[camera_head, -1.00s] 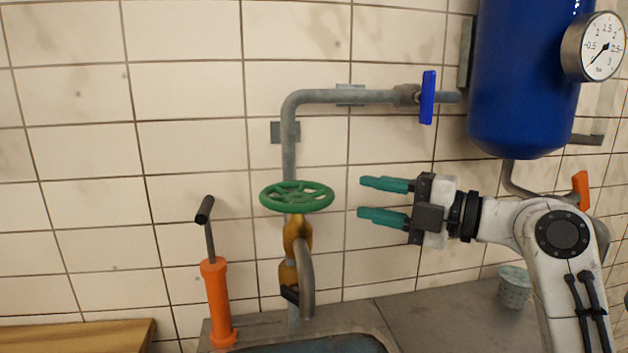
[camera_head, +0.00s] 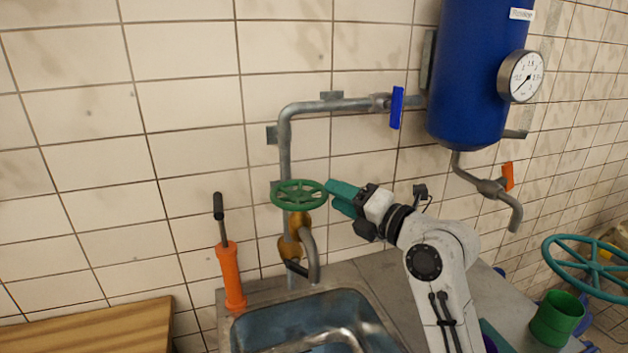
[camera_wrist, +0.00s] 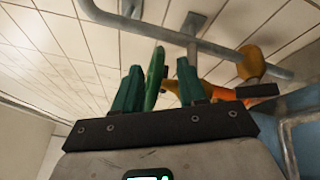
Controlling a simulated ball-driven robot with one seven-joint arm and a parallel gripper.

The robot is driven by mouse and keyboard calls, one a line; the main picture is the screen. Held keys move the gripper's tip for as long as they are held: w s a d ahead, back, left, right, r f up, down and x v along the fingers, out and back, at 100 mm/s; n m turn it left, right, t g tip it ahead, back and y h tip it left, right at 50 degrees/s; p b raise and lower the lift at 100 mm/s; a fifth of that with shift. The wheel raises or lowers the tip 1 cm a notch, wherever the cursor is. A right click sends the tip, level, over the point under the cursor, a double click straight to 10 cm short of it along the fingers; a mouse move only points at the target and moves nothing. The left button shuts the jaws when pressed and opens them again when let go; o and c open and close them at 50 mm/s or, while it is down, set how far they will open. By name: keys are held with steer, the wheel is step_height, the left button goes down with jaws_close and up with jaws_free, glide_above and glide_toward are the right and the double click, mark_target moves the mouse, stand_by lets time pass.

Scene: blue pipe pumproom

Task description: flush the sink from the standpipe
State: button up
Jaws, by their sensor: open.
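The green handwheel (camera_head: 299,194) sits on top of the brass tap (camera_head: 290,245) of the grey standpipe (camera_head: 285,150). The tap's grey spout (camera_head: 314,258) bends down over the sink (camera_head: 262,325). No water shows at the spout. My gripper (camera_head: 331,195) is at the right rim of the handwheel, its teal fingers open. In the wrist view the wheel (camera_wrist: 155,78) shows edge-on between the two fingers (camera_wrist: 158,72); I cannot tell whether they touch it. A blue lever (camera_head: 397,108) on the upper pipe stands crosswise to it.
A blue tank (camera_head: 475,80) with a round gauge (camera_head: 521,76) hangs at the upper right. An orange lever (camera_head: 507,177) is below it. An orange hand pump (camera_head: 231,275) stands left of the tap. A green cup (camera_head: 556,318) and teal wheel (camera_head: 592,262) are at right.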

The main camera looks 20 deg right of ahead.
mark_target(319, 188)
steer(key=p+x, duration=0.1)
steer(key=x, duration=0.5)
steer(key=shift+w+p, duration=0.15)
steer(key=shift+p, duration=0.2)
steer(key=shift+f, duration=0.15)
jaws_close()
